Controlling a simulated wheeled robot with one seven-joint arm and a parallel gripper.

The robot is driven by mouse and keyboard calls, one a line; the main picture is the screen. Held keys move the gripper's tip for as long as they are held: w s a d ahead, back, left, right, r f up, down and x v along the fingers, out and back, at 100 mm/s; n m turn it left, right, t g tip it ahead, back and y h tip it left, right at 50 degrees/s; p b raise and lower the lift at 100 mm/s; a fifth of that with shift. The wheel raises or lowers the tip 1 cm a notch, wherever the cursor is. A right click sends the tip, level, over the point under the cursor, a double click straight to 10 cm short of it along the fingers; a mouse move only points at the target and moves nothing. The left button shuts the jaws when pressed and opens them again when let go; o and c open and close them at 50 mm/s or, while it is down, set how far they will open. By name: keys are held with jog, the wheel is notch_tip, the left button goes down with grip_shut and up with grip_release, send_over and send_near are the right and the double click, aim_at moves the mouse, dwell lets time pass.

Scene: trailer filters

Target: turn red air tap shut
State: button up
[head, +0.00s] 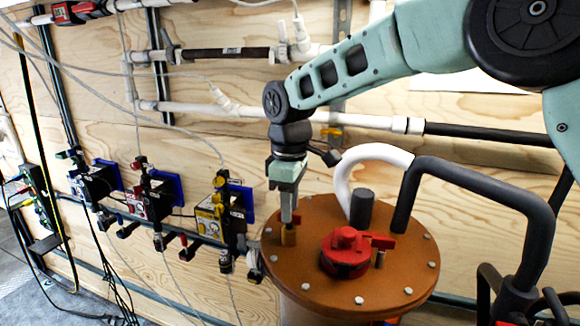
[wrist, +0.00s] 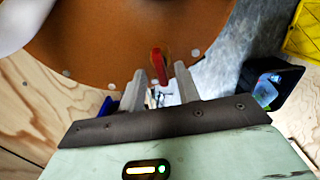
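A small red tap lever (wrist: 159,66) stands near the rim of the orange-brown round lid (wrist: 95,40) in the wrist view. In the head view a brass fitting (head: 288,236) with a bit of red beside it sits at the lid's left edge, mostly hidden by my gripper (head: 289,212). My gripper also shows in the wrist view (wrist: 159,74); its two fingers are apart, with the lever in line with the gap. I cannot tell whether they touch it. A larger red knob (head: 345,250) with a red handle sits mid-lid.
A thick black pipe (head: 470,175) and a white hose (head: 375,152) arch over the lid's back and right. Several valve units (head: 215,210) hang on the plywood wall to the left. A yellow crate (wrist: 302,30) shows in the wrist view.

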notch_tip(320, 180, up, 16)
jog(key=b, duration=0.2)
jog(key=shift+r, duration=0.15)
jog(key=shift+s, duration=0.1)
jog(key=s+d+f+m+b, duration=0.2)
jog(key=s+d+f+b, duration=0.1)
jog(key=s+f, duration=0.7)
jog(key=s+d+f+m+b, duration=0.2)
jog(key=s+d+f, duration=0.4)
jog(key=s+f, duration=0.4)
jog(key=s+d+f+m+b, duration=0.3)
jog(key=s+d+f+b, duration=0.1)
jog(key=s+f, duration=0.6)
jog(key=shift+s+d+f+y, duration=0.3)
jog(key=shift+d+f, duration=0.2)
jog(key=shift+f, duration=0.15)
